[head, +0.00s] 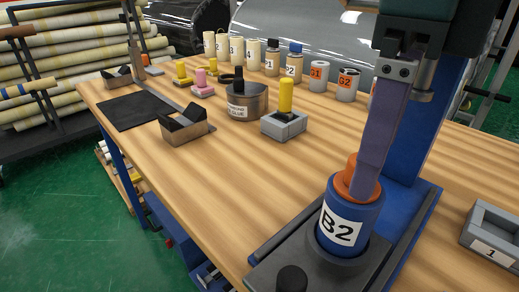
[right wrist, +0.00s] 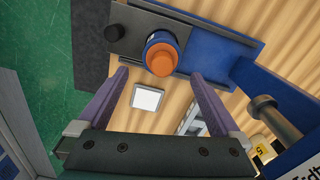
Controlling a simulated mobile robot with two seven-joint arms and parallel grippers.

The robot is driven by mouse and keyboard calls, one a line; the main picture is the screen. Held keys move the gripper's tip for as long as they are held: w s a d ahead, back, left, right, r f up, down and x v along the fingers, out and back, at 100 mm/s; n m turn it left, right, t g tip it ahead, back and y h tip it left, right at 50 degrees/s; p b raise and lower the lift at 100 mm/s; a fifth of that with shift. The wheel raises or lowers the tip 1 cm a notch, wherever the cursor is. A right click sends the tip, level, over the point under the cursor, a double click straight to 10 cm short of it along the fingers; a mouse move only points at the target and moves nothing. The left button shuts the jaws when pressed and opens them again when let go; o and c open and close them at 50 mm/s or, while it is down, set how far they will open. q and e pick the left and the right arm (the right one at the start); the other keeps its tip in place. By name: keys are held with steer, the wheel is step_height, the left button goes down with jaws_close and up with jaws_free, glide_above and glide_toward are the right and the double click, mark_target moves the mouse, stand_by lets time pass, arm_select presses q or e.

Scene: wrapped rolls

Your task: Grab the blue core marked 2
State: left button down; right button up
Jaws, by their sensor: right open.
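The blue core marked B2 (head: 343,222) stands upright in a dark round seat on a blue-and-black fixture at the near right of the bench. An orange piece (head: 348,180) sits on its top. In the right wrist view the orange top (right wrist: 161,59) hides most of the blue core. My right gripper (head: 366,188) is open and comes down from above; its purple finger overlaps the orange top in the head view. In the right wrist view the two fingertips (right wrist: 159,75) are spread wide with the core a little ahead, between their lines. Contact cannot be told.
The fixture's blue upright (head: 412,130) stands close behind my right gripper, and a black knob (head: 291,279) is in front. A grey tray labelled 1 (head: 492,238) lies right. A yellow roll in a grey block (head: 284,125), a glue pot (head: 247,101) and numbered cylinders stand farther back.

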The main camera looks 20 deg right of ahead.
mark_target(349, 211)
steer(key=shift+w+f, duration=0.2)
steer(key=shift+w, duration=0.05)
step_height(349, 211, down, 4)
steer(key=shift+f, duration=0.15)
step_height(349, 211, down, 5)
steer(key=shift+w+a+f, duration=0.15)
steer(key=shift+f, duration=0.05)
steer(key=shift+r, duration=0.1)
jaws_close()
stand_by(0.6)
